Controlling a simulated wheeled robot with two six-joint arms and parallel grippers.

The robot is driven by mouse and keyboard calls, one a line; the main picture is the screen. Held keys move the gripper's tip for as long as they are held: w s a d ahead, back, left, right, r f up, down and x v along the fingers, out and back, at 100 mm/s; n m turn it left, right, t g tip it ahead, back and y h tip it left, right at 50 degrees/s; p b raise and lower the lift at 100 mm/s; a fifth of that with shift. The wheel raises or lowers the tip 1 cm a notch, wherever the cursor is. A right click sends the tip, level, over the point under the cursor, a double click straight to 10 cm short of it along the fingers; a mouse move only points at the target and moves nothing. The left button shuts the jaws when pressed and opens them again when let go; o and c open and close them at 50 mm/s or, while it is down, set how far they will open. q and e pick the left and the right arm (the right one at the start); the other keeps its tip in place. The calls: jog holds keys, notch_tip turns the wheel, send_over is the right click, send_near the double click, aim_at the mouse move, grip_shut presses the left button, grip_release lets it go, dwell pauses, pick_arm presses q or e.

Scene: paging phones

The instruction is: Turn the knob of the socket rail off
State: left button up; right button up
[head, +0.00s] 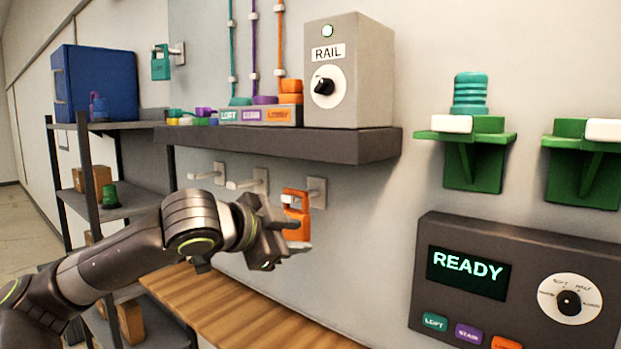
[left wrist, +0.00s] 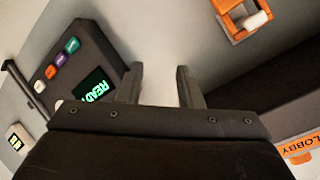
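The socket rail box (head: 348,75) is grey, labelled RAIL, and stands on a dark wall shelf. Its black knob (head: 324,87) sits on a white round dial, and a small pale-green lamp (head: 327,31) shows above it. My left gripper (head: 286,238) is below the shelf, lower left of the knob and apart from it. In the left wrist view its two fingers (left wrist: 161,88) are spread with nothing between them. In the head view it partly covers an orange phone (head: 296,203) on a wall hook. The phone also shows in the left wrist view (left wrist: 236,18). My right gripper is not in view.
The dark shelf (head: 280,143) juts out above my left gripper. Loft, stain and lobby sockets (head: 258,116) stand left of the box. A panel reading READY (head: 467,272) and green brackets (head: 474,160) are at the right. A wooden surface (head: 235,310) lies below.

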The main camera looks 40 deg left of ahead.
pick_arm(q)
jog(key=s+r+t, duration=0.1)
jog(key=s+r, duration=0.3)
jog(key=r, duration=0.4)
jog(key=s+r+t, duration=0.2)
jog(key=s+r, duration=0.2)
jog(key=r, duration=0.5)
jog(key=t, duration=0.1)
send_near(318, 86)
jog(key=w+p, duration=0.1)
jog(key=p, duration=0.3)
jog(key=w+p, duration=0.2)
jog(key=p, duration=0.3)
jog(key=w+p, duration=0.2)
jog(key=p, duration=0.3)
jog(key=shift+w+d, duration=0.1)
jog(key=shift+d, duration=0.2)
jog(key=shift+w+d+f+p, duration=0.1)
jog(key=shift+w+p, duration=0.85)
jog(key=shift+w, duration=0.4)
grip_shut()
